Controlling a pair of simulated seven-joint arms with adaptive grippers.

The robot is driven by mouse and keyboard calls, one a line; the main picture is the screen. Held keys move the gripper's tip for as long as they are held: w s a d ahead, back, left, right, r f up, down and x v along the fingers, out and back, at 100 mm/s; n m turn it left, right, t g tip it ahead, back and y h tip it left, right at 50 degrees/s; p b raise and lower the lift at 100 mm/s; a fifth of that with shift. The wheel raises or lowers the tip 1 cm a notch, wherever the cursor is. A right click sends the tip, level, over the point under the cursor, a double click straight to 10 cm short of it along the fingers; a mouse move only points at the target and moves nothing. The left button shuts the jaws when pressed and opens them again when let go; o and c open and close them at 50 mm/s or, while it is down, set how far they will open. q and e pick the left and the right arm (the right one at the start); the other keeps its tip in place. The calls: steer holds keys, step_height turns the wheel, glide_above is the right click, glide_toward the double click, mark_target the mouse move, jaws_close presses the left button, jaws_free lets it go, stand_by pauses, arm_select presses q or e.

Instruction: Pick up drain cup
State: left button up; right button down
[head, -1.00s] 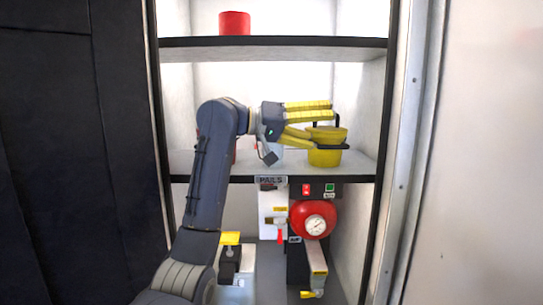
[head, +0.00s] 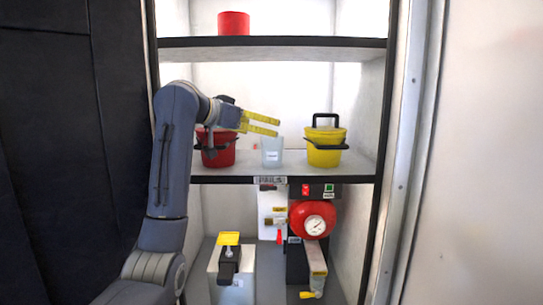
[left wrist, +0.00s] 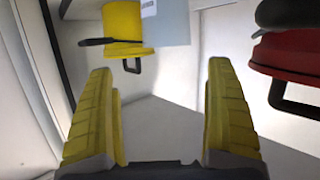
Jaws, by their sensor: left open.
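The drain cup is likely the pale, translucent cup (head: 272,151) with a small white label, standing upright on the middle shelf (head: 225,174). In the left wrist view, part of the cup (left wrist: 178,24) shows at the top. My left gripper (head: 276,127) is open, with its yellow fingers just above the cup in the head view. In the left wrist view, the space between the fingers (left wrist: 162,75) is empty, and the cup lies beyond the fingertips. My right gripper is not in view.
A red pail (head: 217,155) stands left of the cup, partly behind my gripper. A yellow pail (head: 324,156) with a dark handle stands to the right. A red container (head: 234,23) sits on the top shelf (head: 300,43). A red round gauge (head: 312,219) is below.

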mark_target(272, 141)
arm_select(q)
steer(key=shift+y, duration=0.3)
steer(key=shift+w+d+f, duration=0.65)
steer(key=shift+w+f, duration=0.2)
steer(key=shift+w, duration=0.05)
steer(key=shift+w+d+f, duration=0.65)
steer(key=shift+w+f, duration=0.15)
steer(key=shift+w, duration=0.05)
steer(key=shift+w+d+f, duration=0.65)
steer(key=shift+w+f, duration=0.2)
steer(key=shift+w, duration=0.05)
steer(key=shift+c, duration=0.6)
steer(key=c, duration=1.2)
